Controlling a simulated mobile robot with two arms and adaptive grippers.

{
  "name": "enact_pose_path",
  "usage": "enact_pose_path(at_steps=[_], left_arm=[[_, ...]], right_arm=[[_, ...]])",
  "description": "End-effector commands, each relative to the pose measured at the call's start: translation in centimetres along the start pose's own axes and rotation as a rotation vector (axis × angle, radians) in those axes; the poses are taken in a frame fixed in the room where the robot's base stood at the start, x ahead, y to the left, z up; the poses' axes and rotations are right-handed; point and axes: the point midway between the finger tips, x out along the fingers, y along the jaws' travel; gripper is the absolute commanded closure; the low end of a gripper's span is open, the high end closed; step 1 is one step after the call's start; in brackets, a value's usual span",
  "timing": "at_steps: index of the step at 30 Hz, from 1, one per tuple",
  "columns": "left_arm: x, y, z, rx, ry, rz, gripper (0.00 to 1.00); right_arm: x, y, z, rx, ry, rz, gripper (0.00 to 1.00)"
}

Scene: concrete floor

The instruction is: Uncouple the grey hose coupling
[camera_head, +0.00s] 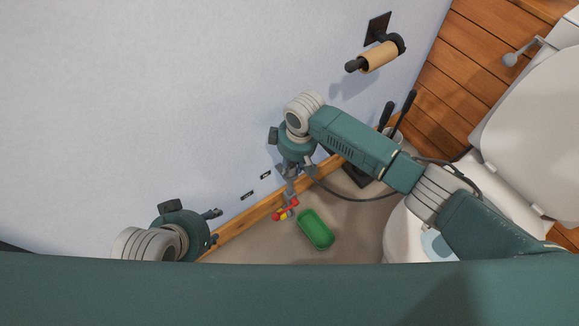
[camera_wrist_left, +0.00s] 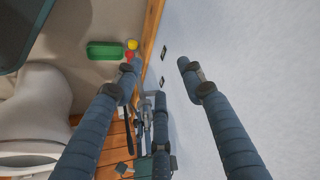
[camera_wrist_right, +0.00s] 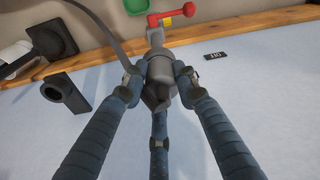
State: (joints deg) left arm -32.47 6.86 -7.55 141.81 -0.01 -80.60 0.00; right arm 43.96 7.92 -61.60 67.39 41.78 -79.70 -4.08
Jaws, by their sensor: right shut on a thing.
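The grey coupling (camera_wrist_right: 160,72) sits between the fingers of my right gripper (camera_wrist_right: 160,76), which is shut on it. A grey hose (camera_wrist_right: 100,28) curves away from beside it. Above it in the right wrist view, a grey stem meets a red and yellow valve (camera_wrist_right: 168,17); whether the two parts are still joined is unclear. In the head view my right gripper (camera_head: 292,182) is just above the valve (camera_head: 285,211), hiding most of the coupling. My left gripper (camera_head: 212,226) is away to the left near the wall; its fingers (camera_wrist_left: 158,70) are open and empty.
A green tray (camera_head: 316,229) lies on the floor beside the valve. Two small dark labels (camera_head: 247,195) are on the wall. A dark bracket (camera_wrist_right: 65,90) is left of my right fingers. A toilet (camera_head: 400,235) stands right, and a paper holder (camera_head: 378,56) is higher up.

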Motion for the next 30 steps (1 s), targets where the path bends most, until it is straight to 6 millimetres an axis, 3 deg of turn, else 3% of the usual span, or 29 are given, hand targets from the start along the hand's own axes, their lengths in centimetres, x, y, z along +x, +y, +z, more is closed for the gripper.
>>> enact_pose_path(at_steps=[22,23,24,26,30], left_arm=[[-0.2,-0.1,1.4,-0.003,-0.054,-0.002,0.60],[-0.2,-0.1,1.4,-0.004,-0.054,-0.002,0.60],[-0.2,-0.1,1.4,-0.004,-0.054,-0.002,0.60],[-0.2,-0.1,1.4,-0.004,-0.054,-0.002,0.60],[-0.3,-0.1,1.4,-0.004,-0.053,-0.002,0.60]], right_arm=[[0.2,-0.6,0.0,-0.151,0.000,-0.028,1.00],[0.1,-0.6,0.0,-0.151,0.000,-0.028,0.69],[0.2,-0.6,0.0,-0.151,0.000,-0.028,0.61],[0.1,-0.5,0.0,-0.149,0.000,-0.027,0.49],[0.1,-0.3,0.0,-0.146,0.000,-0.024,0.49]])
